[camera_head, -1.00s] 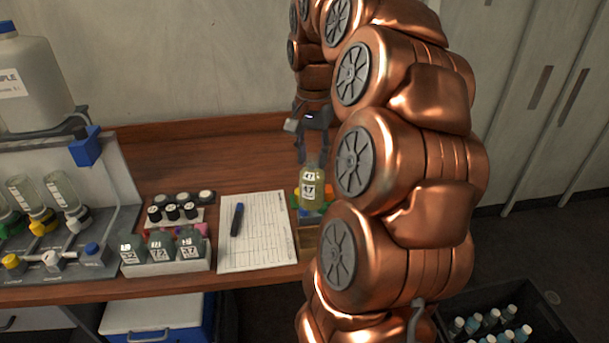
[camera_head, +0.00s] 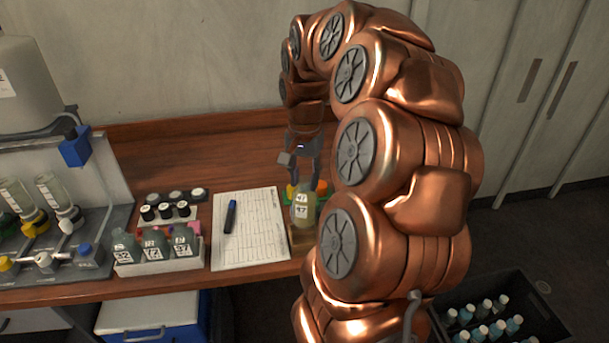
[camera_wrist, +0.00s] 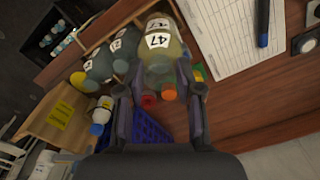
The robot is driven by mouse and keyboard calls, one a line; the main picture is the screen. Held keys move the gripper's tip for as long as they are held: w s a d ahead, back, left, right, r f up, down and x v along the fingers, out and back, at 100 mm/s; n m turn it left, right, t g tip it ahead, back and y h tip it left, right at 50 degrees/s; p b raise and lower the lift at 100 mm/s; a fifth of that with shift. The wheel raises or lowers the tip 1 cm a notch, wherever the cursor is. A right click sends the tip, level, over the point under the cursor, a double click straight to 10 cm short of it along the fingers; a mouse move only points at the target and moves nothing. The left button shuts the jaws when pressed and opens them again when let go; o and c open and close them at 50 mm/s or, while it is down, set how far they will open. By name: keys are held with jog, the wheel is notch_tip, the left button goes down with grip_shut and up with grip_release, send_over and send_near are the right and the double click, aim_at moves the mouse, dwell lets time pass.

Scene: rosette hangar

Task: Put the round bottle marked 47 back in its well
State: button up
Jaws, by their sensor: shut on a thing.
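The round bottle marked 47 (camera_head: 303,211) holds yellowish liquid and has white labels. It is upright in the head view at the right end of the bench, just right of the paper sheet. My gripper (camera_head: 303,165) is shut on its top from above. In the wrist view the bottle (camera_wrist: 160,62) lies between and beyond my fingers (camera_wrist: 157,88). A wooden holder (camera_head: 301,240) shows below the bottle in the head view. I cannot tell whether the bottle's base is inside a well or above it. My arm hides the holder's right part.
A white rack (camera_head: 160,266) with several numbered grey bottles stands left of the paper sheet (camera_head: 262,250) and pen (camera_head: 230,216). Dark-capped vials (camera_head: 166,212) stand behind it. A dark crate of bottles (camera_head: 540,312) sits at lower right. Dark bottles (camera_wrist: 123,47) sit beside bottle 47 in the wrist view.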

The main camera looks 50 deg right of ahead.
aim_at(305, 190)
jog(key=shift+f, duration=0.1)
jog(key=shift+f+b, duration=0.3)
jog(key=shift+f, duration=1.6)
jog(key=shift+f+b, duration=1.3)
jog(key=shift+f, duration=0.35)
jog(key=shift+b, duration=0.7)
jog(key=shift+f+b, duration=0.25)
jog(key=shift+b, duration=0.5)
dwell(0.6)
jog(key=o, duration=1.1)
jog(key=shift+o, duration=0.3)
